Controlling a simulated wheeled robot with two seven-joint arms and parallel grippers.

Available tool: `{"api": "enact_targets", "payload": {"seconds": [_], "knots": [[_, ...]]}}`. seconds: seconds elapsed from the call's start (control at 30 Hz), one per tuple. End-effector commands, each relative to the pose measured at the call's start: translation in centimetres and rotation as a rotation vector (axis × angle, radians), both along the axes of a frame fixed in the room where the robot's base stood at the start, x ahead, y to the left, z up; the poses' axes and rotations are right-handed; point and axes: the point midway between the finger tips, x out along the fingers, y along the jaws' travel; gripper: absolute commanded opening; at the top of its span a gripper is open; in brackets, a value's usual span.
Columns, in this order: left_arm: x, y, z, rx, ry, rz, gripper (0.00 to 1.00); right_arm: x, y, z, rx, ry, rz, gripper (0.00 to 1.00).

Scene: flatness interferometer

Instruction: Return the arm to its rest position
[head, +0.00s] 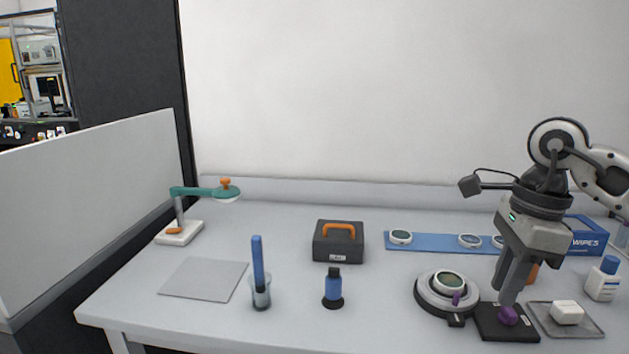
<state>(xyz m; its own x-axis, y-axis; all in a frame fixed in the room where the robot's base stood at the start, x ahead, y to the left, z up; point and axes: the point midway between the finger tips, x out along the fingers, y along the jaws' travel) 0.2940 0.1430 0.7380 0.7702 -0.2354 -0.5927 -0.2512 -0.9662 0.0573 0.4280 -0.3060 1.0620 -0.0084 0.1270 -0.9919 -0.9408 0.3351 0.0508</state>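My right arm comes in from the right edge, and its gripper (508,302) points down over a black square pad (490,330) at the front right of the bench. The fingertips are just above or at a purple knob (508,316) on that pad. The fingers look close together and overlap in this view, so I cannot tell whether they are open, shut, or touching the knob. My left gripper is not in view.
A round grey stage (428,299) with a lens and purple tab stands left of the gripper. A blue strip (435,243) lies behind. Bench centre-left holds a toolbox (338,258) and beaker (261,301).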

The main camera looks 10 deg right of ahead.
Motion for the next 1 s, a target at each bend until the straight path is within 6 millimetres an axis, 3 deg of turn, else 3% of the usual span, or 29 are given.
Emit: {"api": "enact_targets", "payload": {"seconds": [0.17,0.37,0.5,0.6,0.67,0.77,0.87,0.97,1.0], "knots": [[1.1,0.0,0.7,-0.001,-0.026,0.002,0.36,-0.1,4.7,-2.5,0.161,0.031,0.039,0.21],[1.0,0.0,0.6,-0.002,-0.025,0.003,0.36,-1.2,11.9,-5.0,0.438,0.103,0.05,0.21],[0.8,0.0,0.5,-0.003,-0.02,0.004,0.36,-3.4,19.5,-6.0,0.791,0.238,-0.016,0.21],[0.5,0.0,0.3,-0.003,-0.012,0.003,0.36,-4.9,24.8,-4.9,1.129,0.403,-0.174,0.21],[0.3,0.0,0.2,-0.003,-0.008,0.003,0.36,-5.1,26.8,-4.0,1.323,0.519,-0.314,0.21],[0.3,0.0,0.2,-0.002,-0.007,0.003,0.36,-4.0,27.9,-3.0,1.61,0.726,-0.619,0.21],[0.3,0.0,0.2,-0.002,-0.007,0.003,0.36,-2.0,26.7,-4.2,1.832,0.946,-1.006,0.21],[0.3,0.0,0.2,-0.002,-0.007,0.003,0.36,-0.4,24.1,-8.4,1.968,1.162,-1.474,0.21],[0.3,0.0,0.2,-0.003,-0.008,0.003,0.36,-0.3,22.8,-10.9,1.993,1.246,-1.681,0.21]]}}
